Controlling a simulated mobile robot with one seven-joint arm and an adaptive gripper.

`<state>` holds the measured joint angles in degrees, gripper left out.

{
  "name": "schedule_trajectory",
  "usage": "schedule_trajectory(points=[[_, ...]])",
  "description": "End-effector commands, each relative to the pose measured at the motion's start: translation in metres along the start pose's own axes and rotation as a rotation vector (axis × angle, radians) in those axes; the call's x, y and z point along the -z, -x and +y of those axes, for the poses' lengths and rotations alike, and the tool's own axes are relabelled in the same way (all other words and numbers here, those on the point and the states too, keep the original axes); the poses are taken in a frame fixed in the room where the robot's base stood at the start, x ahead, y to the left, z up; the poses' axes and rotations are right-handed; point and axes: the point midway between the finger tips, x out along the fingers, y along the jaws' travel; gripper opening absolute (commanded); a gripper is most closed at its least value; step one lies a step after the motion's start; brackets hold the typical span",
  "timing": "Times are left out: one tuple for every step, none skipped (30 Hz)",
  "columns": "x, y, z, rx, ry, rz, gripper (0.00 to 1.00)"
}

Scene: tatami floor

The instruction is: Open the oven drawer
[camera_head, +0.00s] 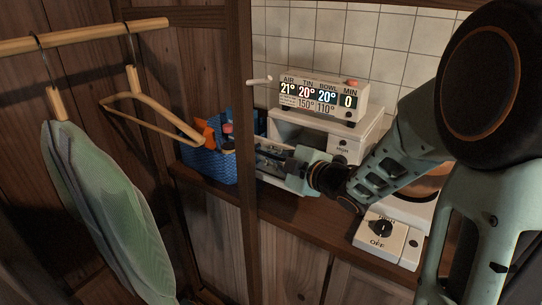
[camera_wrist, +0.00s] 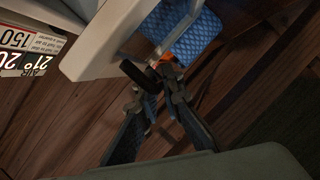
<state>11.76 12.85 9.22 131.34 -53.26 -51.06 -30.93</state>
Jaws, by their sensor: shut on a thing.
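The small white oven (camera_head: 345,148) stands on the wooden counter, partly hidden behind my arm. In the wrist view its pale casing (camera_wrist: 97,45) fills the upper left, and a short dark handle (camera_wrist: 135,72) sticks out below its edge. My gripper (camera_head: 266,158) is at the front left of the oven. In the wrist view the fingertips (camera_wrist: 158,82) are close together around the dark handle.
A blue basket (camera_head: 207,164) with an orange item stands left of the gripper. A lit display box (camera_head: 322,97) sits on the oven. A white appliance with an OFF dial (camera_head: 381,230) is at right. A dark post (camera_head: 241,115), wooden hangers (camera_head: 150,112) and a green garment (camera_head: 108,205) are on the left.

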Motion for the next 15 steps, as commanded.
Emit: schedule_trajectory(points=[[0.0013,0.0007,-0.0025,-0.001,0.000,0.000,0.00],[0.0022,0.0012,-0.0029,-0.001,0.000,0.000,0.00],[0.0032,0.0017,-0.0033,-0.001,0.000,0.000,0.00],[0.0038,0.0020,-0.0035,-0.001,0.000,-0.001,0.00],[0.0042,0.0022,-0.0036,-0.001,0.000,-0.001,0.00],[0.0045,0.0024,-0.0037,-0.001,0.000,-0.001,0.00],[0.0046,0.0025,-0.0037,-0.001,0.000,-0.001,0.00],[0.0047,0.0025,-0.0037,-0.001,0.000,-0.001,0.00],[0.0047,0.0025,-0.0036,-0.001,0.000,-0.001,0.00],[0.0047,0.0025,-0.0036,-0.001,0.000,-0.001,0.00],[0.0047,0.0025,-0.0036,-0.001,0.000,-0.001,0.00],[0.0046,0.0025,-0.0036,-0.001,0.000,-0.001,0.00],[0.0046,0.0025,-0.0035,-0.001,0.000,-0.001,0.00],[0.0046,0.0025,-0.0035,-0.001,0.000,-0.001,0.00],[0.0045,0.0024,-0.0035,-0.001,0.000,-0.001,0.09]])
